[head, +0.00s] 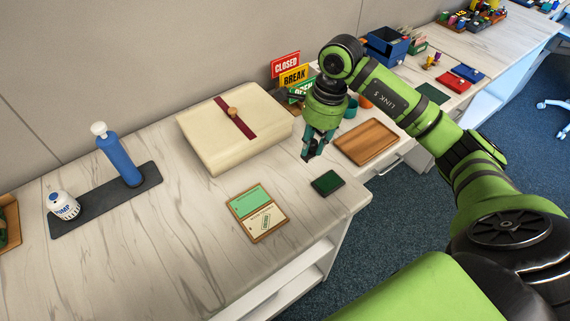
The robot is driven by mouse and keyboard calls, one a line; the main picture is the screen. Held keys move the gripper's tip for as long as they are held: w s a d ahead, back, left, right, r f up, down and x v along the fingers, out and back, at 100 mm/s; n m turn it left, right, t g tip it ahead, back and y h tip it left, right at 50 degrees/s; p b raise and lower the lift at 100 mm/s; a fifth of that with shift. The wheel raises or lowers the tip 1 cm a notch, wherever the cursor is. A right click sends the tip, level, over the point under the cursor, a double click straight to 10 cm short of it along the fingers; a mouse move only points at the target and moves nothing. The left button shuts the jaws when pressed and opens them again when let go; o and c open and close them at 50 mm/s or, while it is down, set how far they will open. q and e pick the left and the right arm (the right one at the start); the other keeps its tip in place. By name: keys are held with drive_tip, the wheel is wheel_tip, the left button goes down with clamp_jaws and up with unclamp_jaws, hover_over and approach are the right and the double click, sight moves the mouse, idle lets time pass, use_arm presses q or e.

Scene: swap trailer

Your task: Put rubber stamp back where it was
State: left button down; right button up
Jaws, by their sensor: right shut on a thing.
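My right gripper (310,152) is above the marble-patterned desk, near its right edge, pointing down. It is shut on a small dark thing mostly hidden by the fingers; it is likely the rubber stamp, but its shape is not clear. A dark green ink pad (327,183) lies on the desk just below and right of the gripper. A card (257,213), green above and cream below with a green print on it, lies left of the pad. My left gripper is not in view.
A cream box (222,137) with a maroon band stands left of the gripper. A blue bottle (121,163) and a white pump jar (63,206) stand on a dark mat (97,211). Right are a wooden tray (366,142), stacked signs (290,76) and a blue box (387,46).

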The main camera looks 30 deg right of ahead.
drive_tip(key=a+f, duration=0.1)
drive_tip(key=a, duration=0.1)
drive_tip(key=w+a+f+p, duration=0.1)
drive_tip(key=a, duration=0.1)
drive_tip(key=w+a+f, duration=0.1)
drive_tip(key=a, duration=0.1)
drive_tip(key=shift+w+f+p, duration=0.15)
drive_tip(key=shift+f+p, duration=0.25)
wheel_tip(320, 180, down, 3)
drive_tip(key=shift+f+p, duration=0.15)
drive_tip(key=shift+p, duration=0.6)
drive_tip(key=shift+f, duration=0.3)
drive_tip(key=shift+f, duration=0.2)
drive_tip(key=o, duration=0.9)
